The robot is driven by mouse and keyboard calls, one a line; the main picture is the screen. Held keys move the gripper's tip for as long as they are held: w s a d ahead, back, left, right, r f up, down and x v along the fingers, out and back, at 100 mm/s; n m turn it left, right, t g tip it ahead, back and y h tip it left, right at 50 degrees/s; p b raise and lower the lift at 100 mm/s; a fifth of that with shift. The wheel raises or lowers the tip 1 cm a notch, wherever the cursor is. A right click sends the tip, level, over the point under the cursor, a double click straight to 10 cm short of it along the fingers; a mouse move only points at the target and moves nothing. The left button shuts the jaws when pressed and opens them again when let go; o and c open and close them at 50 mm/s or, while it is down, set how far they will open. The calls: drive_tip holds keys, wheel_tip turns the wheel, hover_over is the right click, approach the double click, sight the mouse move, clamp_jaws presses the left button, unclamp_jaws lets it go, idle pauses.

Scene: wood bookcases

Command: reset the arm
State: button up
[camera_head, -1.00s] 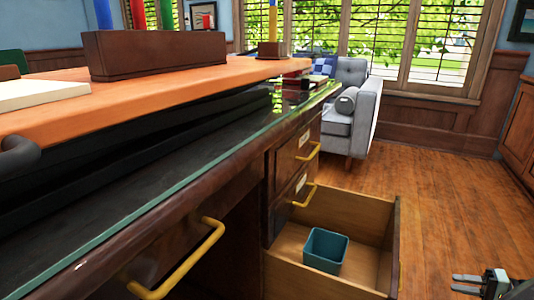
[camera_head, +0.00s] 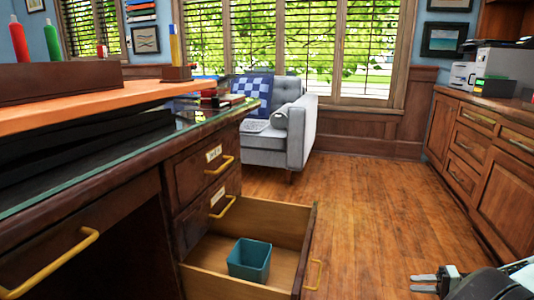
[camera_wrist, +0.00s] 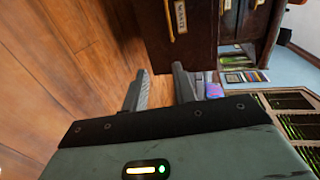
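My gripper (camera_head: 424,284) is at the lower right of the head view, beside the open drawer and apart from it. In the wrist view my gripper (camera_wrist: 158,88) shows two grey fingers spread apart with nothing between them, so it is open and empty. Most of my arm is outside the head view.
An open lower drawer (camera_head: 308,245) with a yellow handle holds a teal bin (camera_head: 250,260). The desk (camera_head: 110,205) fills the left. A grey armchair (camera_head: 300,125) stands by the windows. A wooden cabinet (camera_head: 480,160) lines the right. The middle floor (camera_head: 365,210) is clear.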

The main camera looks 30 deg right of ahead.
drive_tip(key=w+a+r+n+g+p, duration=0.1)
drive_tip(key=w+a+r+n+g, duration=0.65)
drive_tip(key=w+a+r, duration=0.75)
drive_tip(key=s+a+r+n+g+h+p, duration=0.15)
drive_tip(key=a+r+g+h, duration=0.35)
drive_tip(key=a, duration=0.9)
drive_tip(key=a+r+n+g+h, duration=0.15)
drive_tip(key=a+r, duration=0.55)
drive_tip(key=a, duration=0.8)
drive_tip(key=s+a+r+n+t+h+p, duration=0.1)
drive_tip(key=s+a+r+n, duration=0.2)
drive_tip(key=s, duration=0.4)
drive_tip(key=s+a+r+n+t+h, duration=0.1)
drive_tip(key=s+a+r+h, duration=0.15)
drive_tip(key=s+a, duration=0.35)
drive_tip(key=s+a+r+n+t+p, duration=0.1)
drive_tip(key=s+a+r+n, duration=0.2)
drive_tip(key=s, duration=0.4)
wheel_tip(320, 180, up, 38)
drive_tip(key=p, duration=3.7)
drive_tip(key=shift+s+a+m+p, duration=0.25)
drive_tip(key=shift+a+m+p, duration=0.05)
drive_tip(key=shift+a+m, duration=0.15)
